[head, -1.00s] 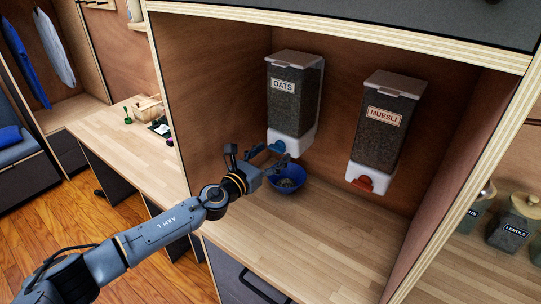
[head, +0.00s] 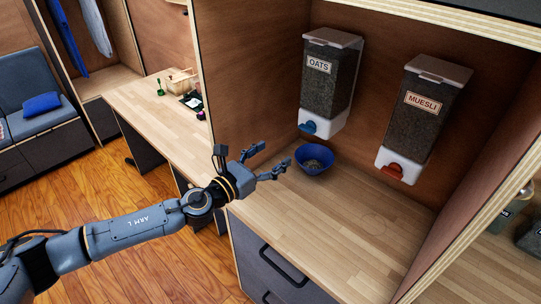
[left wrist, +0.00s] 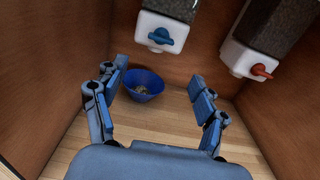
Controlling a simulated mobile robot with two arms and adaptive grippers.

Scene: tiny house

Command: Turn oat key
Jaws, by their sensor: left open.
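The OATS dispenser (head: 330,85) hangs on the cabinet's back wall, with its blue oat key (head: 308,127) on the white base. The key also shows in the left wrist view (left wrist: 160,37), its handle lying roughly sideways. A blue bowl (head: 327,166) stands on the counter below the dispenser, with some contents in it; it also shows in the left wrist view (left wrist: 153,94). My left gripper (head: 274,158) is open and empty, in front of and below the key, apart from it. In the left wrist view the fingers (left wrist: 155,85) are spread on either side. My right gripper is not in view.
A MUESLI dispenser (head: 427,115) with a red key (head: 394,169) hangs to the right. The cabinet's side walls bound the space. The wooden counter (head: 340,225) in front of the bowl is clear. Jars stand beyond the right wall.

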